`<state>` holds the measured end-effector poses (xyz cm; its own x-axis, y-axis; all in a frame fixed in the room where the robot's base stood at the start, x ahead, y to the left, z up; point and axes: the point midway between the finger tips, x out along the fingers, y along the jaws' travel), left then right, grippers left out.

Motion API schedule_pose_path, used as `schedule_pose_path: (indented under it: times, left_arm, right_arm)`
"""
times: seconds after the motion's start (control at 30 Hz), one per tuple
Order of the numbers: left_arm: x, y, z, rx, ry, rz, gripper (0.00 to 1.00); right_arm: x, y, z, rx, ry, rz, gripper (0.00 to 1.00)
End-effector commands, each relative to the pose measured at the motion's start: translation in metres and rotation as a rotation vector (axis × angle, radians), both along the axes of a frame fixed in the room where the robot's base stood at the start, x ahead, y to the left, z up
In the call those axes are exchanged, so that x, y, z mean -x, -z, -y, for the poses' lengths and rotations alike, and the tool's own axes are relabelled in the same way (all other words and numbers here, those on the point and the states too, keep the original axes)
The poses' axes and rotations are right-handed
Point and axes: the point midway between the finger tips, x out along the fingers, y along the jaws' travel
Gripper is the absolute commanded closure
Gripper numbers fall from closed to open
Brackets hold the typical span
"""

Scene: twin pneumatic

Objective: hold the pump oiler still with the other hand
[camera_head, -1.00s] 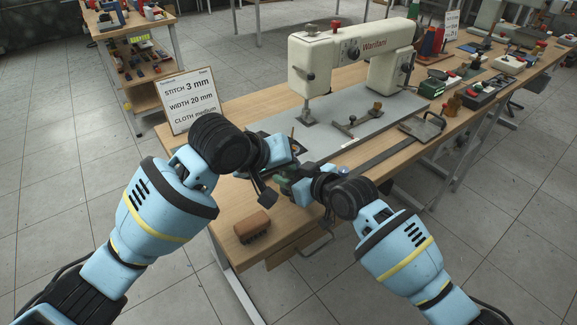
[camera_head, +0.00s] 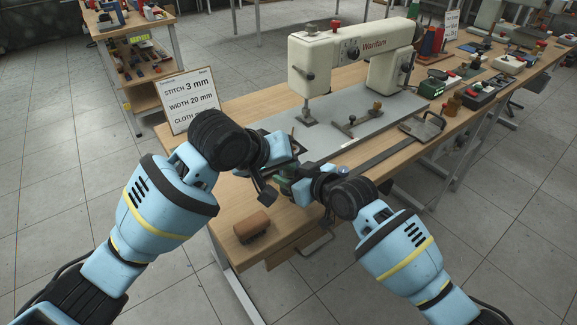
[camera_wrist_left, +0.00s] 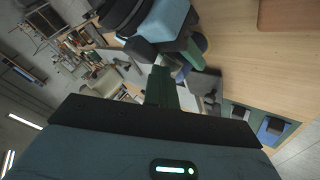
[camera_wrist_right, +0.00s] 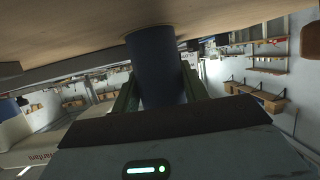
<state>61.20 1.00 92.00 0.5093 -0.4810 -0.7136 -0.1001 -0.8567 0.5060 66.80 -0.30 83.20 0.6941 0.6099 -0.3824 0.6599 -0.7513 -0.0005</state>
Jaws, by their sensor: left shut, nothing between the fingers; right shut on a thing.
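A dark blue cylinder (camera_wrist_right: 157,65), seemingly the pump oiler's body, stands between the green fingers of my right gripper (camera_wrist_right: 160,90) in the right wrist view. My right gripper (camera_head: 291,183) is shut on it over the table's near left part. In the head view the wrists largely hide the oiler. My left gripper (camera_head: 281,171) is close beside the right one. In the left wrist view its green fingers (camera_wrist_left: 163,84) are shut with nothing between them. A bit of dark blue (camera_wrist_left: 201,43) shows just past them; I cannot tell if they touch it.
A white sewing machine (camera_head: 345,58) stands on a grey plate (camera_head: 350,118) behind the grippers. A sign (camera_head: 192,100) stands at the table's left edge. A brown brush-like block (camera_head: 252,225) lies at the near corner. A flat grey strip (camera_head: 385,154) lies along the front edge.

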Motion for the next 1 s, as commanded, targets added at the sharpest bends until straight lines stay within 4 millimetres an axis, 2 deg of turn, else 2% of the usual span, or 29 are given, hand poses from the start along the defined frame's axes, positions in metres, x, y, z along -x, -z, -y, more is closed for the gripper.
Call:
schedule_pose_path:
  times: [0.3, 0.73, 1.0]
  left_arm:
    - [-0.002, -0.019, -0.001, 0.001, -0.003, 0.005, 1.0]
    - [-0.002, -0.025, 0.0, 0.004, -0.001, 0.008, 1.0]
    - [-0.002, -0.047, 0.0, 0.004, -0.001, 0.01, 1.0]
  right_arm:
    - [0.0, 0.0, 0.0, -0.002, -0.001, 0.0, 0.87]
    - [0.0, 0.0, 0.0, -0.001, 0.0, 0.001, 0.87]
    - [0.0, 0.0, 0.0, 0.0, 0.0, 0.0, 0.87]
